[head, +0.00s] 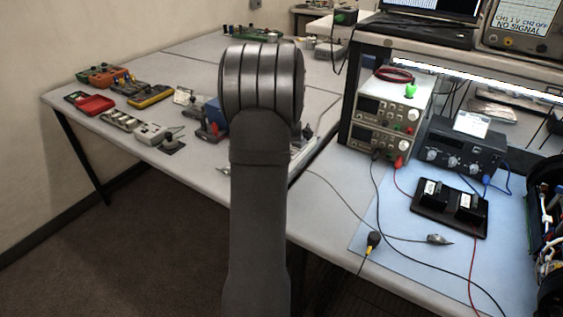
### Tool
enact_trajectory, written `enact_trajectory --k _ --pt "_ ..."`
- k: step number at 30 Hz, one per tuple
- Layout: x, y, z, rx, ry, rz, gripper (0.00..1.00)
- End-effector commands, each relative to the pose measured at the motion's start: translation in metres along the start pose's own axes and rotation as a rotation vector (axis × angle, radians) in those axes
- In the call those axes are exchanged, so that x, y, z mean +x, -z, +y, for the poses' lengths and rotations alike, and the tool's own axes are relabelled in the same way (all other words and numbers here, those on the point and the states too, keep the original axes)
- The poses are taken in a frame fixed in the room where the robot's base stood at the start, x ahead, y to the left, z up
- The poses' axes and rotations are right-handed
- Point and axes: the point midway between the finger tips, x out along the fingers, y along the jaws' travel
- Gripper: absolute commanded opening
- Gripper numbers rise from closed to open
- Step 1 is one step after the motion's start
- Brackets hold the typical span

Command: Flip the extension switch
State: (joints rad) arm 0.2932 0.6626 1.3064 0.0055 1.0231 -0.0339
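My own grey arm rises through the middle of the head view and hides part of the table behind it. My gripper is not visible in this view. A pale grey strip (119,119) with dark insets lies on the left table and looks like a socket strip, perhaps the extension. A small pale box (151,132) with a dark base sits just right of it. I cannot make out a switch or its position on either one. Nothing of mine is seen touching them.
The left table (100,150) also holds a red tray (95,105), a yellow meter (150,95) and other small tools. At right stand stacked power supplies (388,113), a dark instrument (464,150) and a black two-part holder (449,208) on a blue mat (510,230). Loose cables cross there.

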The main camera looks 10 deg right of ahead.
Motion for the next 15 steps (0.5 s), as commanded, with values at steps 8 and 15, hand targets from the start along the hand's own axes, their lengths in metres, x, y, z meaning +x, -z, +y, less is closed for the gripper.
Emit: enact_trajectory --k 8,15 --pt "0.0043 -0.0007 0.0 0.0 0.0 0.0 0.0" --pt "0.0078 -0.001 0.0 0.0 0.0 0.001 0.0"
